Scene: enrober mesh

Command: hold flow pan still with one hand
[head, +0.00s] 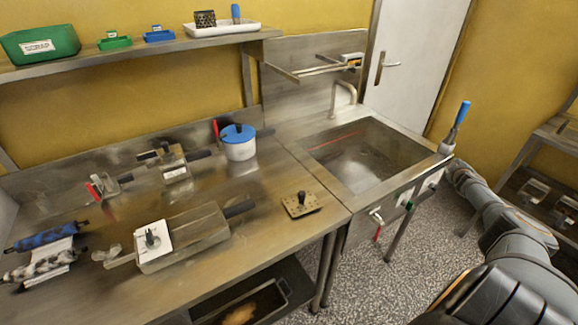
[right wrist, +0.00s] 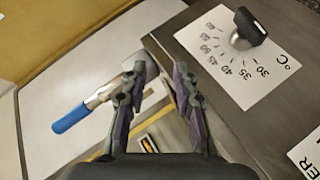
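In the head view, what looks like the flow pan (head: 208,222) is a long metal pan with a black handle, lying on the steel bench. A white card with a black knob sits over its left part. No gripper is near it. My right arm reaches in from the right to the front right corner of the sink. In the right wrist view my right gripper (right wrist: 162,76) is open, its fingers apart with nothing clearly held. A blue-handled metal tool (right wrist: 72,117) lies left of it. My left gripper is not in view.
A dial panel (right wrist: 245,50) marked in °C is close right of my right gripper. The sink basin (head: 365,160) lies right of the bench. A blue-lidded white pot (head: 239,150) and a perforated plate (head: 300,207) stand on the bench. A shelf (head: 130,55) runs above.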

